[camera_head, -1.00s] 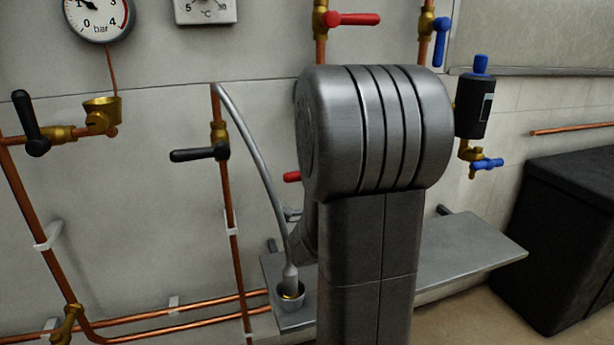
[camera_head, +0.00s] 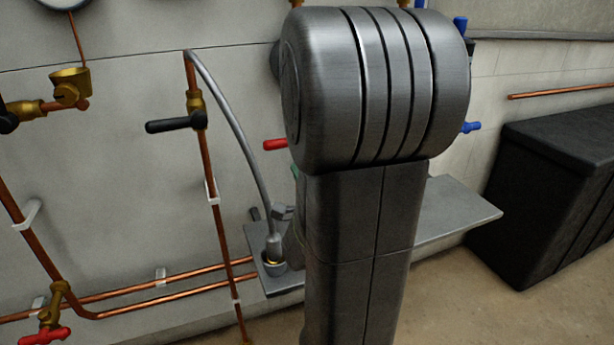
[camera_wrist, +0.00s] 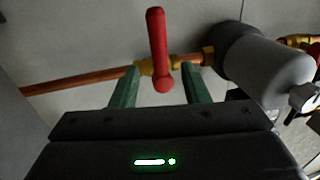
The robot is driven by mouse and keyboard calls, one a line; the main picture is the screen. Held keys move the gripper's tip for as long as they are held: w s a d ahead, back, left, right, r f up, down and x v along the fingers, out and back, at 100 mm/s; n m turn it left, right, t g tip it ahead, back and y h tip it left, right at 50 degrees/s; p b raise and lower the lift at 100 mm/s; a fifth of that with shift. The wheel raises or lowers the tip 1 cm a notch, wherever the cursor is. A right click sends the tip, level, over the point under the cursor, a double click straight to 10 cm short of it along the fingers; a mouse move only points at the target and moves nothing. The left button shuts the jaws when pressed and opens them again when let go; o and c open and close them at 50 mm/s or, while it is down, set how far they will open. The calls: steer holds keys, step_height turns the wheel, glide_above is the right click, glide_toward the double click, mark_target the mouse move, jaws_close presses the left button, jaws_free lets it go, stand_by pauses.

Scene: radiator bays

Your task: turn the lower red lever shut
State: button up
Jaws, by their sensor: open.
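A red lever (camera_wrist: 158,45) stands on a brass valve (camera_wrist: 148,67) on a copper pipe in the wrist view. It lies across the pipe line. My gripper (camera_wrist: 160,88) has its two green fingers apart, one on each side of the lever, with gaps showing between fingers and lever. Whether the fingers reach as deep as the lever is hard to tell. In the head view only the tip of a red lever (camera_head: 275,144) shows left of my arm, pointing left. The rest of it, its valve and most of my gripper are hidden behind my arm.
A grey cylinder (camera_wrist: 265,70) sits close right of the lever in the wrist view. In the head view a black lever (camera_head: 175,124), a grey curved hose (camera_head: 240,130) and a metal shelf (camera_head: 455,212) are near. Another red tap (camera_head: 44,335) is low left. A black box (camera_head: 560,190) stands right.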

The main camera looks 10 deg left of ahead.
steer(key=v, duration=0.5)
steer(key=shift+s+d, duration=0.2)
steer(key=shift+s, duration=0.05)
steer(key=x, duration=1.4)
steer(key=shift+b, duration=0.35)
steer(key=shift+s+f, duration=0.1)
